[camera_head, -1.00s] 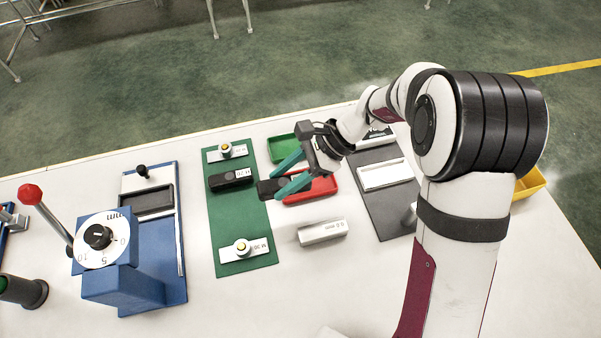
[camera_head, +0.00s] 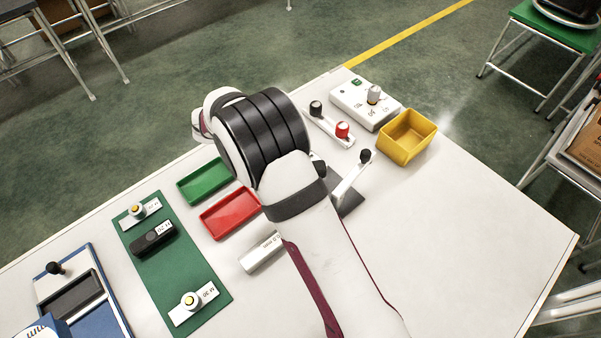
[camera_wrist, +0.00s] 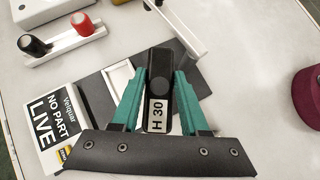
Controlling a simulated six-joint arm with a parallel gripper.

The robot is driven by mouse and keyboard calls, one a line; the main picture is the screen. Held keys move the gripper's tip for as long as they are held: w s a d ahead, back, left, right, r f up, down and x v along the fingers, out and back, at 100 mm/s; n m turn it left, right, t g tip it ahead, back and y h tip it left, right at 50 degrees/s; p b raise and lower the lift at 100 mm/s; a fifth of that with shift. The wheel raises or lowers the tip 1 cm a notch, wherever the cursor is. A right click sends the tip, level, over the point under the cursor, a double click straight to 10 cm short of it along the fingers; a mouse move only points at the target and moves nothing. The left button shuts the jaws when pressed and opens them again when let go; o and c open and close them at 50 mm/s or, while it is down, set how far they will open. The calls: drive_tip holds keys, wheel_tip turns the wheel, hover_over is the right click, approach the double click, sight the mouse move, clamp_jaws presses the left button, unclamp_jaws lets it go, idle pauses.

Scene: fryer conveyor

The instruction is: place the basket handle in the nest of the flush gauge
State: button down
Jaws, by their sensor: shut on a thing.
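In the wrist view my gripper (camera_wrist: 160,76) has its two teal fingers shut on a black basket handle (camera_wrist: 160,70). The handle bears a white label "H 30" and points away from the jaws. Beyond and below it is a dark grey plate (camera_wrist: 203,84), which appears to be the flush gauge base. A white rectangular piece (camera_wrist: 118,76) on the plate is partly covered by the left finger; I cannot tell whether it is the nest. The handle overlaps the plate in the picture; its height is unclear. In the head view my arm hides the gripper and handle.
A "NO PART LIVE" panel (camera_wrist: 48,125) stands left of the plate. A lever with a black knob (camera_head: 366,156) stands by it. Red and black knobs (camera_head: 342,130), a yellow bin (camera_head: 407,136), and red (camera_head: 230,212) and green (camera_head: 205,181) trays are around. The right table is clear.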

drive_tip(key=w+r+n+t+y, duration=0.2)
drive_tip(key=w+n+t, duration=0.2)
drive_tip(key=w+n, duration=0.15)
drive_tip(key=shift+n, duration=0.35)
drive_tip(key=f, duration=0.9)
drive_tip(key=shift+a+f, duration=0.25)
drive_tip(key=shift+a, duration=0.1)
drive_tip(key=shift+c, duration=2.1)
unclamp_jaws()
